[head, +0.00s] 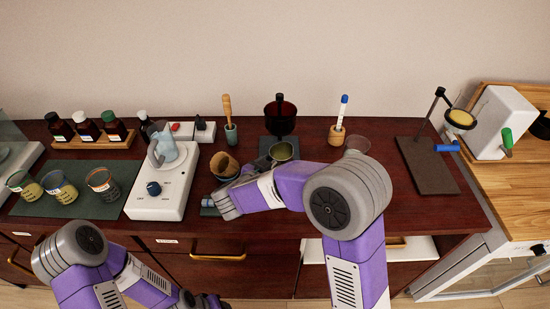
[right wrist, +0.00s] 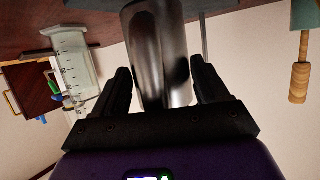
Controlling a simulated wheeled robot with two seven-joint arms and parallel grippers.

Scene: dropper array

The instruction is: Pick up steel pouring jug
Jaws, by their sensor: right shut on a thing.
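The steel pouring jug (right wrist: 158,55) shows in the right wrist view as a shiny grey cylinder with dark reflections. It stands between the two black fingers of my right gripper (right wrist: 158,90), which is shut on it. In the head view my right gripper (head: 211,205) is low over the front of the dark table, right of the white hotplate. The jug is mostly hidden by the hand there, and I cannot tell whether it touches the table. Dark parts of my left gripper (head: 208,301) show at the bottom edge of the head view; its fingers are not clear.
The white hotplate (head: 160,203) carries a glass vessel (head: 163,143). Several beakers sit on a green mat (head: 83,211) at left. A dark stand (head: 426,167) is at right.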

